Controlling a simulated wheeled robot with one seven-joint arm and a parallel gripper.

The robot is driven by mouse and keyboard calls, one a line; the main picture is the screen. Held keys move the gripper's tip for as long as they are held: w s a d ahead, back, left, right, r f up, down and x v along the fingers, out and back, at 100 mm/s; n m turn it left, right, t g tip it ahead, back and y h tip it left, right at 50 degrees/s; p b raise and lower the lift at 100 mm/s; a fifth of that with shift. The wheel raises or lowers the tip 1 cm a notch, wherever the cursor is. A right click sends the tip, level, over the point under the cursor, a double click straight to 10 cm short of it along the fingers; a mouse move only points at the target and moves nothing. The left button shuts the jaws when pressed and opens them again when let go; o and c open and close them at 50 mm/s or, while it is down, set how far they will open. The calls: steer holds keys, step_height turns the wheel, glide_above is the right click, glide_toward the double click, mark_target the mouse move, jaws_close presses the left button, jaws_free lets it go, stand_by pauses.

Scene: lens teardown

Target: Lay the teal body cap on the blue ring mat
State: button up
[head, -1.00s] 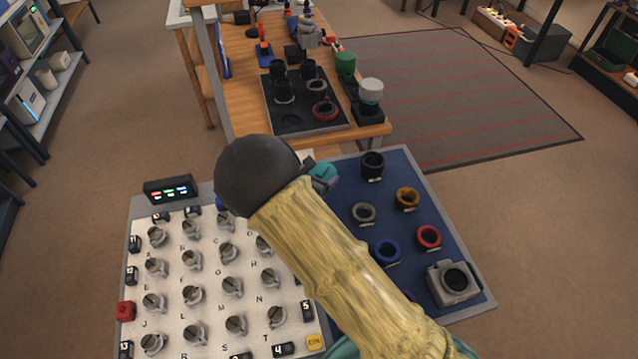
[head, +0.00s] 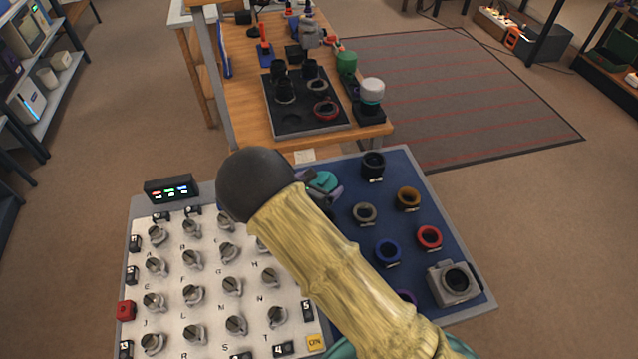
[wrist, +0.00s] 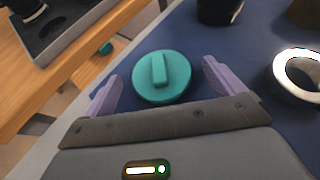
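The teal body cap (head: 323,180) lies on the blue ring mat (head: 399,171), near its far left corner and partly hidden by my arm in the head view. In the wrist view the cap (wrist: 162,84) looks flat, its raised grip bar facing up, on the blue surface (wrist: 258,38). My gripper (wrist: 162,72) is open. Its two lavender fingers stand on either side of the cap, with a visible gap on each side. In the head view my gripper (head: 330,190) is mostly hidden behind my wrist.
The mat also holds a black ring (head: 373,165), a grey ring (head: 364,213), an amber ring (head: 408,198), a red ring (head: 429,237), a blue ring (head: 387,252) and a camera body (head: 453,282). A knob panel (head: 210,285) stands left. A wooden bench (head: 350,132) stands behind.

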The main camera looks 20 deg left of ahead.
steer(key=shift+r, duration=0.2)
steer(key=shift+s+a+r, duration=0.1)
steer(key=shift+s, duration=0.25)
steer(key=v, duration=1.1)
steer(key=shift+s, duration=0.15)
